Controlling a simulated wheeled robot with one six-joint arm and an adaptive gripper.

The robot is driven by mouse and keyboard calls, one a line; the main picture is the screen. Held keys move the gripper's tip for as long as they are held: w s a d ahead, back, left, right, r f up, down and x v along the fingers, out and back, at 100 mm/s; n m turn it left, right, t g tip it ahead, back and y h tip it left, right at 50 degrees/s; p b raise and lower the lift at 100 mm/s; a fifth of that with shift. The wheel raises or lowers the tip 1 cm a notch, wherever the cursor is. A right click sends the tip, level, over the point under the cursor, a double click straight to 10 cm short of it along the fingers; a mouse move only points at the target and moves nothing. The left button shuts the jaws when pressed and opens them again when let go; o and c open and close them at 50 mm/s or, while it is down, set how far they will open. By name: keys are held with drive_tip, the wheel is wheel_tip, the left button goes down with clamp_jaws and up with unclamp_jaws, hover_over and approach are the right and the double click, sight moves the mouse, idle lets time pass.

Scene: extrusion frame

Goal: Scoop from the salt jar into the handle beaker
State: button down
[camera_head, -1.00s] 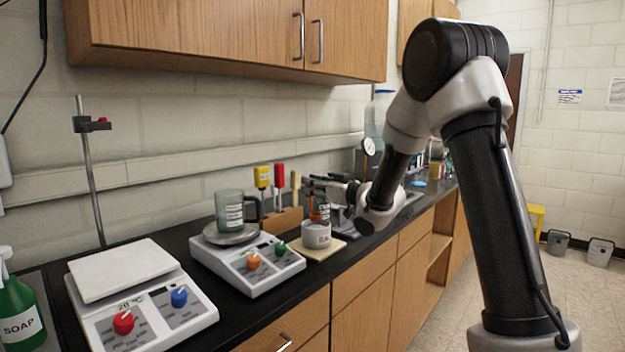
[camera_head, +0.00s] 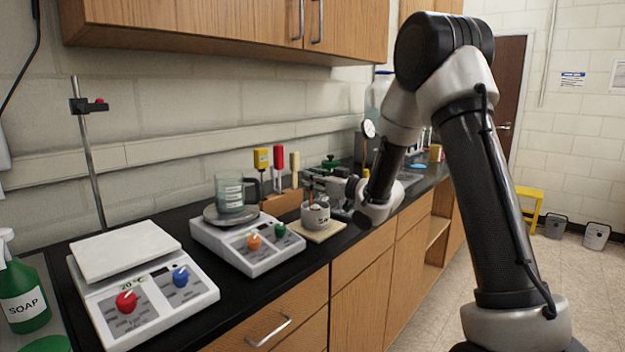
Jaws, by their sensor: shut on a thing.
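The salt jar (camera_head: 316,219) is a small grey-white pot with a label, on a pale square board right of the middle balance. The handle beaker (camera_head: 230,193) is clear, greyish glass with a dark handle and stands upright on that balance's round pan. My gripper (camera_head: 312,182) is just above the jar, reaching in from the right. It is shut on a small scoop, mostly hidden. A reddish-brown piece (camera_head: 313,204), seemingly part of the scoop, shows at the jar's mouth. Whether it touches the salt cannot be told.
The middle balance (camera_head: 247,242) has orange and green knobs. A larger balance (camera_head: 140,280) and a green soap bottle (camera_head: 22,300) stand at left. A wooden rack (camera_head: 283,203) with yellow, red and cream handles is behind the jar. A stand rod (camera_head: 92,165) rises at left.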

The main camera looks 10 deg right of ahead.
idle(0.3)
drive_tip(key=shift+r, duration=5.05)
